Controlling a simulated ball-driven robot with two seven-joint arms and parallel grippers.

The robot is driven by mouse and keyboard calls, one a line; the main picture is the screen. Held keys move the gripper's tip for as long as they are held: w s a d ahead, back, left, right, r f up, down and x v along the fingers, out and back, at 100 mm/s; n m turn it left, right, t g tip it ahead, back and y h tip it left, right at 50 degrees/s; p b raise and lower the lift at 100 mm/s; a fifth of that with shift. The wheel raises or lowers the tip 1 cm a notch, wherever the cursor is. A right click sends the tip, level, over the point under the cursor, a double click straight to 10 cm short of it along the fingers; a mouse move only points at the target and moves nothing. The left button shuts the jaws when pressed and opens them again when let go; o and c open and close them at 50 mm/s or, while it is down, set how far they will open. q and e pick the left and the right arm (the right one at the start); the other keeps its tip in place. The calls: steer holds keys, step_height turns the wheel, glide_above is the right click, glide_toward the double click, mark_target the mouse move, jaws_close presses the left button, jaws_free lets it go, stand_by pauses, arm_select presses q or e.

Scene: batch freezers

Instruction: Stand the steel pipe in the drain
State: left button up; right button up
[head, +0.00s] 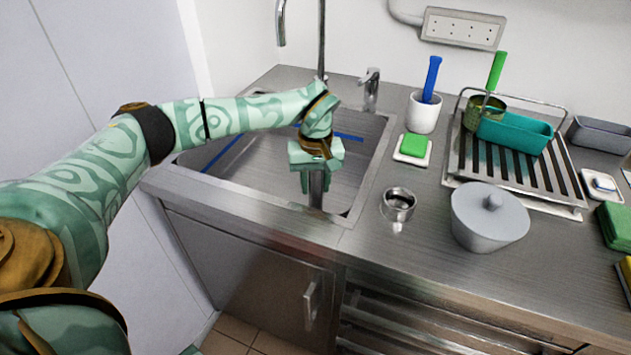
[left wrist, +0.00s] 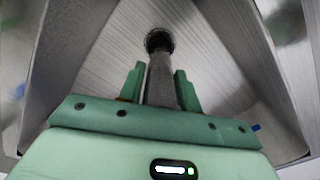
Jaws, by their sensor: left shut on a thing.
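My left gripper (head: 316,188) is over the sink basin (head: 240,155), pointing down. It is shut on the grey steel pipe (head: 316,190), which stands roughly upright between the fingers. In the left wrist view the pipe (left wrist: 161,82) runs from between my left gripper's fingertips (left wrist: 160,80) toward the dark round drain (left wrist: 159,38) in the basin floor. The pipe's far end overlaps the near part of the drain there; I cannot tell whether it is inside the opening or above it. The drain is hidden in the head view. My right gripper is not in view.
A tap (head: 371,90) stands behind the sink's right rim. Right of the sink are a small metal cup (head: 398,204), a lidded grey pot (head: 487,220), a green sponge (head: 415,145) on a dish, a white cup (head: 424,115) with a blue-handled tool, and a drying rack (head: 462,160).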

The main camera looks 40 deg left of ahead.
arm_select(q)
steer(key=shift+r, duration=0.1)
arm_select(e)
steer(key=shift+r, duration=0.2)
arm_select(q)
steer(key=shift+p, duration=0.35)
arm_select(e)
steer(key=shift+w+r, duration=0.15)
arm_select(q)
steer(key=shift+f, duration=0.7)
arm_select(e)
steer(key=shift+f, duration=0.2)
arm_select(q)
steer(key=o, duration=0.6)
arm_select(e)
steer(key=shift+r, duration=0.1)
arm_select(q)
step_height(320, 180, up, 11)
steer(key=p, duration=0.8)
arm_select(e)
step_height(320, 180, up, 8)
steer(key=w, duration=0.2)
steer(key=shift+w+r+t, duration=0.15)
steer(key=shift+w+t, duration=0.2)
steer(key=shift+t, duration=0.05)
